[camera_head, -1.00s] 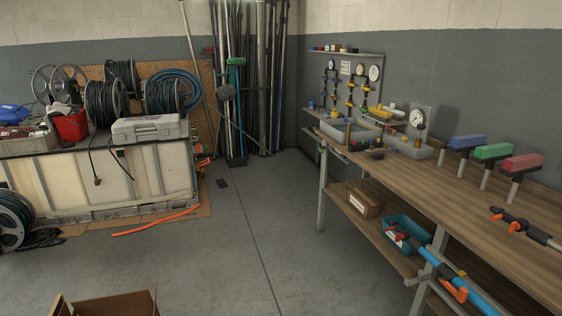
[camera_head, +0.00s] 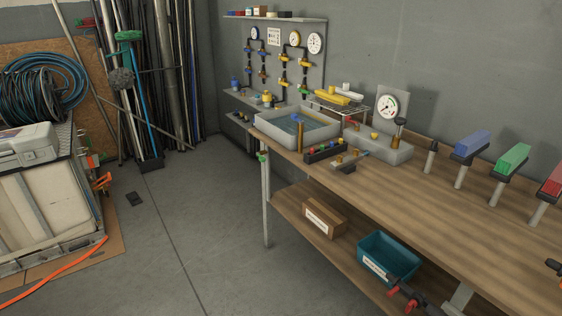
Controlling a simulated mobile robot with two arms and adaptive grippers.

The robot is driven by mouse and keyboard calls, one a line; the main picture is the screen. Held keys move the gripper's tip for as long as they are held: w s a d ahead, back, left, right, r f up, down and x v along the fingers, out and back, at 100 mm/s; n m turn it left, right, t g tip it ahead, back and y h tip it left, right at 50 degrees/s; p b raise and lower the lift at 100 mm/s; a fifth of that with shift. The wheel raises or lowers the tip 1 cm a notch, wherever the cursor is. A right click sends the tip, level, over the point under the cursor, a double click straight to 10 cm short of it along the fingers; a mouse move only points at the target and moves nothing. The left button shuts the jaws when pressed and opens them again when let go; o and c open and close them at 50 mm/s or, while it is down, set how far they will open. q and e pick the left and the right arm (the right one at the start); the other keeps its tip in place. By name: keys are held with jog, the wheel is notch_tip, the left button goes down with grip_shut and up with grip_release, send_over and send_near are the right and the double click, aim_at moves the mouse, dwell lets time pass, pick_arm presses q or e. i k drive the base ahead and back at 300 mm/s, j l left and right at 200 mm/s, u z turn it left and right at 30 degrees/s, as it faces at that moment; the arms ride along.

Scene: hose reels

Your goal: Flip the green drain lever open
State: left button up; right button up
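A small green piece (camera_head: 263,157) shows at the near left corner of the workbench, below a grey basin (camera_head: 270,129). It looks like the green drain lever, but it is too small to tell its position. The basin stands on the left end of the bench and holds bluish water.
The wooden workbench (camera_head: 430,200) runs along the right wall. Blue, green (camera_head: 512,158) and red blocks stand on posts on it. A cardboard box (camera_head: 323,217) and teal bin (camera_head: 372,250) are on the lower shelf.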

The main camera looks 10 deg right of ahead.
aim_at(262, 159)
jog(key=i+z, duration=0.25)
jog(key=i+j, duration=0.1)
jog(key=i, duration=0.5)
jog(key=i+j+z, duration=0.1)
jog(key=i, duration=0.5)
jog(key=i+j, duration=0.15)
jog(key=i, duration=0.45)
jog(key=i+j+z, duration=0.1)
jog(key=i, duration=0.5)
